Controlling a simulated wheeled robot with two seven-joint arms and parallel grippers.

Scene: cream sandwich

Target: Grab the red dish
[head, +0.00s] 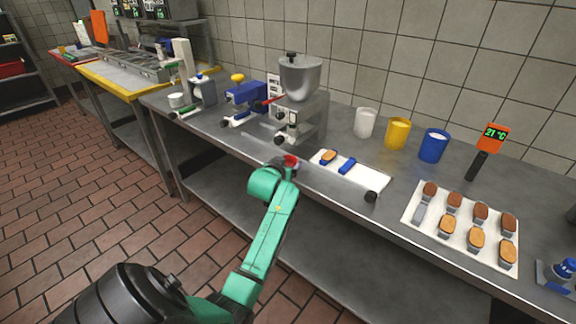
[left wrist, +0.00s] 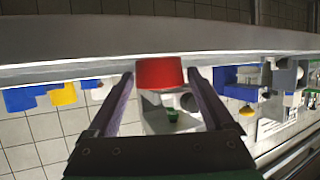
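The small red dish (head: 291,160) is at the front edge of the steel counter, below the hopper machine. My green left arm reaches up to it, and my left gripper (head: 288,172) is right at the dish, partly hidden by its own wrist. In the left wrist view, which looks upside down, the red dish (left wrist: 160,72) sits between the two fingertips. The fingers are apart, with a narrow gap on each side of the dish. Whether they touch it lower down cannot be told. My right gripper is not in view.
The hopper machine (head: 300,100) stands behind the dish. A white board (head: 365,178) with a biscuit and a blue piece lies to the right. White, yellow and blue cups (head: 433,146) stand behind. A tray (head: 411,215) of biscuits is farther right.

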